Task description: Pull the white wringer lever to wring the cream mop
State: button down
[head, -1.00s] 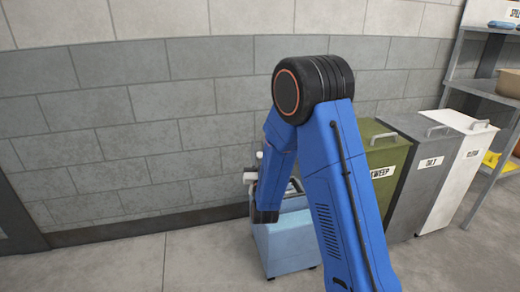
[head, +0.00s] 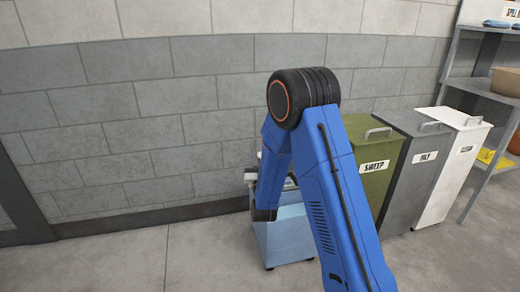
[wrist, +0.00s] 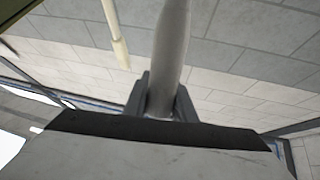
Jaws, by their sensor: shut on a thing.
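In the wrist view my gripper (wrist: 163,98) is shut on a pale grey-white bar, the wringer lever (wrist: 173,40), which runs up out of the picture from between the fingers. A thin cream pole, seemingly the mop handle (wrist: 116,35), stands apart from the fingers to the left. In the head view the light blue wringer bucket (head: 287,238) stands on the floor by the wall, partly behind my blue arm. Small white and grey parts (head: 250,175) show at its upper left. The fingers and the mop's head are hidden there.
A green SWEEP bin (head: 378,160), a grey OILY bin (head: 420,165) and a white bin (head: 460,160) stand right of the bucket. A grey shelf (head: 485,90) is at far right. The floor (head: 130,265) to the left is clear.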

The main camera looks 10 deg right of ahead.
jog(key=w+r+g, duration=0.2)
jog(key=w, duration=0.5)
jog(key=shift+r+n+y, duration=0.3)
jog(key=shift+r+y, duration=0.1)
jog(key=w+r+g, duration=0.1)
jog(key=w+g, duration=0.1)
jog(key=w, duration=0.5)
jog(key=shift+r+n, duration=0.2)
jog(key=shift+n, duration=0.1)
jog(key=shift+w, duration=0.1)
